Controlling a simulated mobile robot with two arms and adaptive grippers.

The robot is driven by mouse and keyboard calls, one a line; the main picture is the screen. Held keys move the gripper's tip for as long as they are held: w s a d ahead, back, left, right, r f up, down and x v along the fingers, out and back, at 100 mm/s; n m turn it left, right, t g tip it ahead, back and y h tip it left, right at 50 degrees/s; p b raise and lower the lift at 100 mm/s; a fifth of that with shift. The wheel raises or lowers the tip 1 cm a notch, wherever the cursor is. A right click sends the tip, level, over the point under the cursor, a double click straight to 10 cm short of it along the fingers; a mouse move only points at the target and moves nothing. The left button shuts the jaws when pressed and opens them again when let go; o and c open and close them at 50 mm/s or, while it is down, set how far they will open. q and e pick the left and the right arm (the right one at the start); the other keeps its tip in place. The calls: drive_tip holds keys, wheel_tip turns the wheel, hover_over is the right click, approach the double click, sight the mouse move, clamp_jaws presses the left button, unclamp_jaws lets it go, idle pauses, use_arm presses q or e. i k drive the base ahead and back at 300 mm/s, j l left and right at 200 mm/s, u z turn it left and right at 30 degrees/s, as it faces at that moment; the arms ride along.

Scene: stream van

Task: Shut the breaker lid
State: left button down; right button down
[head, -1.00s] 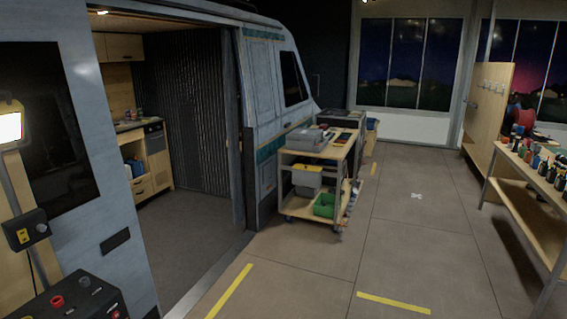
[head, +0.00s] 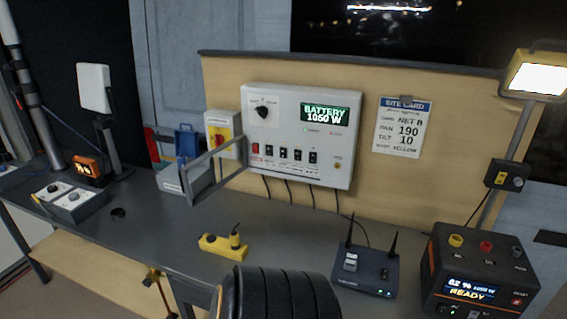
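The breaker lid (head: 187,187) is a grey frame with a see-through middle. It stands open, swung out to the left from the lower left of the white power panel (head: 330,160). The row of breakers (head: 284,154) on the panel is uncovered, with one red switch (head: 256,149) at its left end and several black ones. The panel's green screen (head: 325,114) reads BATTERY 1050 W, and a black knob (head: 262,112) is at its upper left. Neither of my grippers shows in the head view.
The panel hangs on a wooden board above a dark bench (head: 160,235). On the bench are a yellow device (head: 222,246), a router (head: 362,272), a READY box (head: 480,270) and a blue-and-grey case (head: 185,150). A dark ribbed shape fills the bottom middle.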

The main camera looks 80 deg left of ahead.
sight(183, 175)
drive_tip(key=k+j+u, duration=0.25)
drive_tip(key=j+u, duration=0.3)
drive_tip(key=k+j+u, duration=0.25)
drive_tip(key=k+j, duration=0.1)
drive_tip(key=j, duration=0.6)
drive_tip(key=k+j+u, duration=0.15)
drive_tip(key=j, duration=0.55)
drive_tip(key=k+j, duration=0.1)
drive_tip(key=j, duration=0.6)
drive_tip(key=k+j+u, duration=0.15)
drive_tip(key=j, duration=0.55)
drive_tip(key=i, duration=0.05)
